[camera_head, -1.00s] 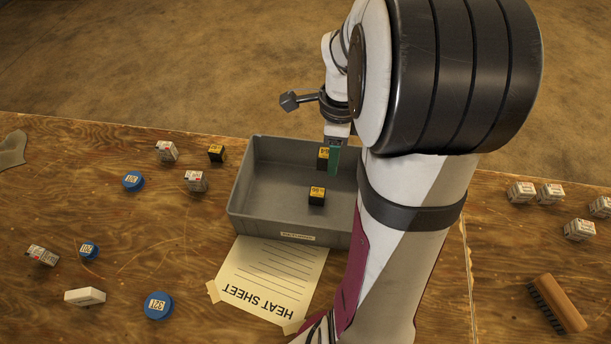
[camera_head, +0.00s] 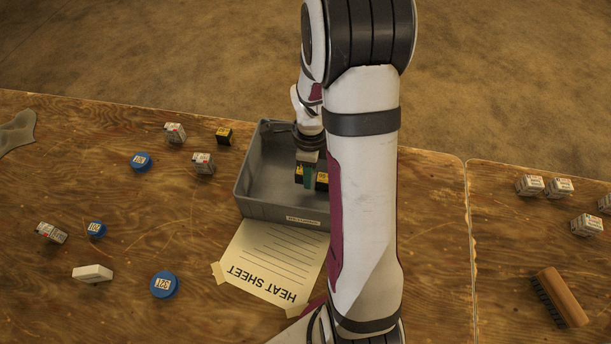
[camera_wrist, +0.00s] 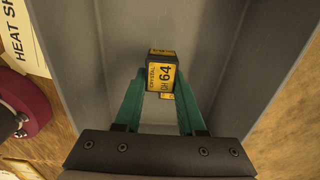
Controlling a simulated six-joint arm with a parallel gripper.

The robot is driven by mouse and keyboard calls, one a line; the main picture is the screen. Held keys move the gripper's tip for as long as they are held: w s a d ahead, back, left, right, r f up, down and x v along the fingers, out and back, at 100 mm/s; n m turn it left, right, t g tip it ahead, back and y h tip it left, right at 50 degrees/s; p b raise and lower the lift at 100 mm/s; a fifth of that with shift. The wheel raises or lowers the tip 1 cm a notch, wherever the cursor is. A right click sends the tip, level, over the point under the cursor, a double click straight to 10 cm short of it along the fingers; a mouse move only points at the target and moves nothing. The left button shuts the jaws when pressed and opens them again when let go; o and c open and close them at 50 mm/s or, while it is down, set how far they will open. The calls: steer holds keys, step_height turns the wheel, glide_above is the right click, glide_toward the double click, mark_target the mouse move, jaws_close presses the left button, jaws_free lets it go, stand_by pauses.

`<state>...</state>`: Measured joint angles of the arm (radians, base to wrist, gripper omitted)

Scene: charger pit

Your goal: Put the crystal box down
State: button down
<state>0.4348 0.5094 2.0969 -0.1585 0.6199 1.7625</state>
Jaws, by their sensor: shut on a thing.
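The crystal box (camera_wrist: 161,76) is a black cube with yellow labels reading "CRYSTAL CH 64". My gripper (camera_wrist: 160,92) is shut on it, with one green finger on each side. I cannot tell whether the held box touches the tray floor.
A paper heat sheet (camera_head: 272,262) lies in front of the tray. Several grey-white boxes, blue discs (camera_head: 164,285) and another black box (camera_head: 224,136) lie to the left. A brush (camera_head: 560,298) lies at right. My arm hides the tray's right side.

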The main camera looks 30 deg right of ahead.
steer(key=shift+w+a+f, duration=0.3)
steer(key=shift+f, duration=2)
steer(key=shift+f, duration=0.15)
steer(key=c, duration=0.5)
jaws_free()
